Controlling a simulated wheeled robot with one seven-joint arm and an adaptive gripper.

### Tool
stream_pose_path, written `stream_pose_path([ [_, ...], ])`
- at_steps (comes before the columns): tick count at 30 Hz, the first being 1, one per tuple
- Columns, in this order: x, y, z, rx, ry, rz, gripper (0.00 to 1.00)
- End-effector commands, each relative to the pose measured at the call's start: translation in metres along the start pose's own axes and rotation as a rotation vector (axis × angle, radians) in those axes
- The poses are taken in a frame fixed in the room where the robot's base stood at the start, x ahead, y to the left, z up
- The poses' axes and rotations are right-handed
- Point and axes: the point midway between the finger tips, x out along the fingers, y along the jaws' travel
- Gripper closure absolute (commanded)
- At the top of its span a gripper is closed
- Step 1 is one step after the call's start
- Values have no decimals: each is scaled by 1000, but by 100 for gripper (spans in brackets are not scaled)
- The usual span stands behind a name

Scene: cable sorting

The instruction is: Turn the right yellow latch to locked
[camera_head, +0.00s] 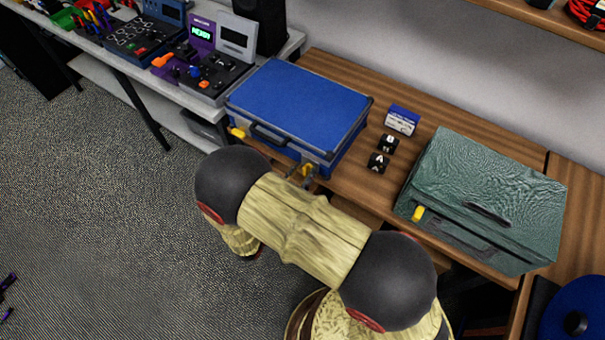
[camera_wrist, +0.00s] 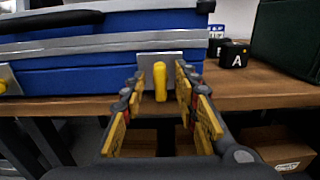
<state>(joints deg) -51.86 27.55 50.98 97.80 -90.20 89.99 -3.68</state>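The blue case (camera_head: 298,103) lies closed on the wooden bench, with its front toward me. Its right yellow latch (camera_wrist: 160,76) stands upright on a silver plate in the wrist view; in the head view that latch (camera_head: 307,169) is partly hidden by my gripper. Its left yellow latch (camera_head: 237,132) also shows at the left edge of the wrist view (camera_wrist: 4,84). My gripper (camera_wrist: 161,88) is open, with one yellow-padded finger on each side of the right latch. I cannot tell whether either finger touches it.
A green case (camera_head: 490,190) with a yellow latch (camera_head: 418,213) stands to the right. Two black lettered blocks (camera_head: 377,163) and a small blue-and-white box (camera_head: 402,120) lie between the cases. Devices crowd the left bench. The bench edge (camera_wrist: 100,104) runs just under the blue case.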

Motion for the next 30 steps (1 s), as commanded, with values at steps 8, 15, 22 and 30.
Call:
stream_pose_path([
  [8,2,0,0,0,0,0,70],
  [15,2,0,0,0,0,0,82],
  [22,2,0,0,0,0,0,95],
  [30,2,0,0,0,0,0,100],
])
